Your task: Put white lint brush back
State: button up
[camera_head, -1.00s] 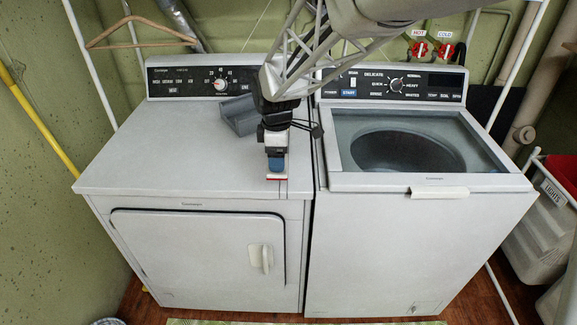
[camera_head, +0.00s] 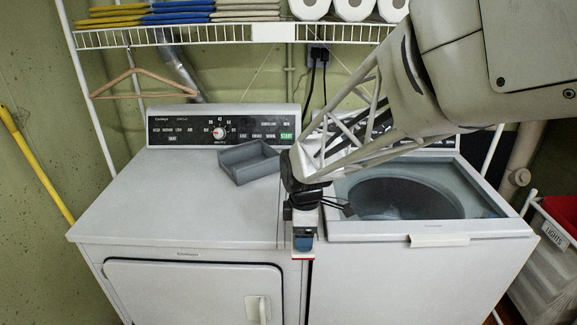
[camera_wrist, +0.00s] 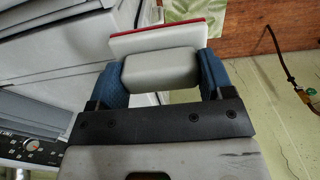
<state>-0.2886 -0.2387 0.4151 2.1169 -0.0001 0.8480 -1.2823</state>
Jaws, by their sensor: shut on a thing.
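My gripper (camera_head: 304,243) is in front of the gap between the dryer and the washer, near their front top edges. It also shows in the wrist view (camera_wrist: 160,72), where its blue fingers are shut on the lint brush (camera_wrist: 160,68). The brush has a pale grey-white body and a flat white head with a red strip (camera_wrist: 158,32). In the head view only the brush's red and white edge (camera_head: 303,256) shows below the fingers. A grey open-topped bin (camera_head: 249,163) sits at the back right of the dryer top; no contents show in it.
The dryer top (camera_head: 180,195) is otherwise clear. The washer (camera_head: 430,228) stands to the right with a recessed lid. A wire shelf (camera_head: 200,37) with folded cloths and white rolls hangs above. A wooden hanger (camera_head: 140,85) hangs at the left. A laundry hamper (camera_head: 548,255) stands at the right.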

jog(key=shift+w, duration=0.1)
jog(key=w+a, duration=0.1)
jog(key=w, duration=0.4)
jog(key=w+a+f, duration=0.1)
jog(key=w+a, duration=0.1)
jog(key=w, duration=0.3)
jog(key=w+a, duration=0.1)
jog(key=w, duration=0.4)
jog(key=shift+w+a+f, duration=0.1)
jog(key=shift+a+f, duration=0.1)
jog(key=shift+f, duration=0.05)
jog(key=shift+f, duration=0.1)
jog(key=shift+f, duration=1.65)
jog(key=shift+f, duration=0.15)
jog(key=o, duration=1)
jog(key=shift+c, duration=0.2)
